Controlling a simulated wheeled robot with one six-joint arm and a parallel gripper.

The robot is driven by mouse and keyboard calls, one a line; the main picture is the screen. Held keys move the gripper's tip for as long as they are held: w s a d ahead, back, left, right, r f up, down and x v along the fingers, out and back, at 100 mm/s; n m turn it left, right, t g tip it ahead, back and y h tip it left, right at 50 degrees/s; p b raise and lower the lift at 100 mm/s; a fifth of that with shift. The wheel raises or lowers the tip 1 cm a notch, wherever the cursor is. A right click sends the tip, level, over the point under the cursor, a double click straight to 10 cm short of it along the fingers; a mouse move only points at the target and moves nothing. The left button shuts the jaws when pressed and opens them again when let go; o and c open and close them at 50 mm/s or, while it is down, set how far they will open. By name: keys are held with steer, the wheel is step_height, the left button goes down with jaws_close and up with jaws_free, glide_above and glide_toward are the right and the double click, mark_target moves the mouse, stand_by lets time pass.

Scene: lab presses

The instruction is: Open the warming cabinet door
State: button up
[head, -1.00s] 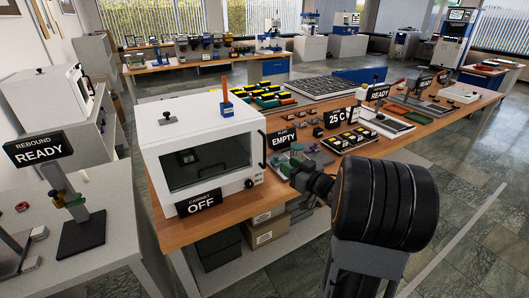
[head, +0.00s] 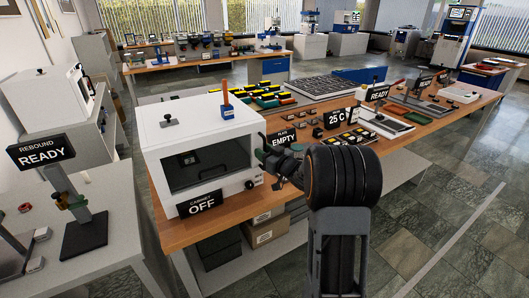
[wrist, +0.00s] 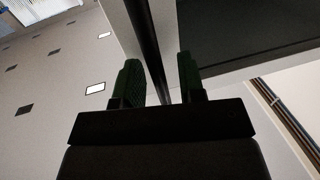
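The warming cabinet (head: 160,135) is a white box with a dark window in its front door (head: 205,166); the door looks closed. A black upright handle (head: 262,141) is at the door's right edge. In the head view my gripper (head: 268,155) is at this handle, partly hidden by my own arm. In the wrist view my gripper (wrist: 158,80) has its two green-padded fingers apart, one on each side of the black handle bar (wrist: 148,45). Gaps show between bar and fingers. The dark window (wrist: 240,25) lies to the right.
A "CABINET OFF" sign (head: 200,203) stands before the cabinet. The wooden bench (head: 420,125) to the right holds signs, racks and trays. A side table with a "REBOUND READY" sign (head: 40,151) is at left. The right floor is clear.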

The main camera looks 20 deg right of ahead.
jaws_close()
stand_by(0.6)
